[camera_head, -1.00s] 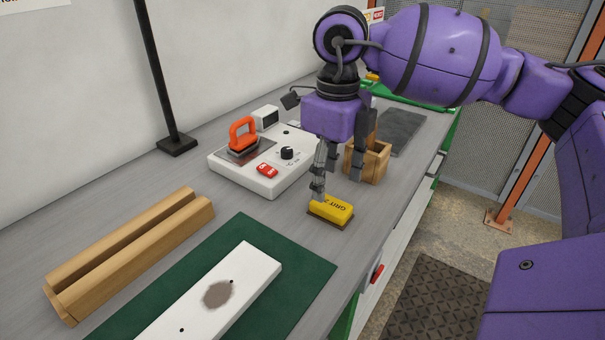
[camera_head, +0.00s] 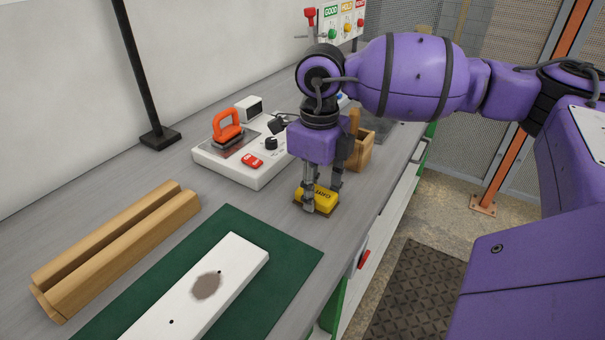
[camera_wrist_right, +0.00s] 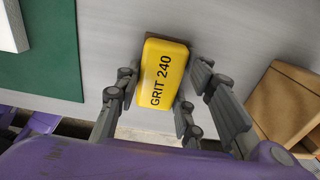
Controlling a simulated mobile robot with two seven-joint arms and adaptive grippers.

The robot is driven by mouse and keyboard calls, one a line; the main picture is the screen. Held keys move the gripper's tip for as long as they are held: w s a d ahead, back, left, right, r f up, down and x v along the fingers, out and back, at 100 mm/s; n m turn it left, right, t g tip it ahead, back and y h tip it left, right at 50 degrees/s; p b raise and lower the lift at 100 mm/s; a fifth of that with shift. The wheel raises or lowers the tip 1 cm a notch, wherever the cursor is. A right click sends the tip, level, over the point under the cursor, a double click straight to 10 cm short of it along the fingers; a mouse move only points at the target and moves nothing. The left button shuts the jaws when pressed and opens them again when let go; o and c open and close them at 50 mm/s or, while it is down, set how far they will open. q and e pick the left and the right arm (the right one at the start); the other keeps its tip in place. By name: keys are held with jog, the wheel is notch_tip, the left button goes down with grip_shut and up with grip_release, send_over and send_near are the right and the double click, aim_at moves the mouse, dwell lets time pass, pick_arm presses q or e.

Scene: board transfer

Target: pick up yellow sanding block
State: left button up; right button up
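The yellow sanding block (camera_head: 318,199) lies on the grey bench, to the right of the green mat. In the right wrist view the yellow sanding block (camera_wrist_right: 162,75) shows its top with "GRIT 240" printed on it. My right gripper (camera_head: 321,201) is low over the block, pointing down. In the right wrist view the fingers of the right gripper (camera_wrist_right: 160,95) stand apart on both sides of the block, with a gap visible on the right side. The gripper is open. My left gripper is not in view.
A wooden box (camera_head: 362,152) stands just behind the right gripper. A white control unit (camera_head: 217,159) with an orange-handled tool (camera_head: 228,129) is to the left. A white board (camera_head: 230,262) lies on the green mat (camera_head: 302,255). Wooden rails (camera_head: 118,243) lie at left.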

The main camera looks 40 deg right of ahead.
aim_at(317, 192)
jog(key=c, duration=0.5)
jog(key=shift+c, duration=0.2)
jog(key=shift+r, duration=0.5)
notch_tip(317, 192, up, 3)
jog(key=shift+s+a+f, duration=0.1)
jog(key=shift+f, duration=0.1)
jog(key=s+a+r, duration=0.8)
jog(key=s+r, duration=0.1)
jog(key=s, duration=0.2)
jog(key=shift+r, duration=0.25)
jog(key=shift+a, duration=0.1)
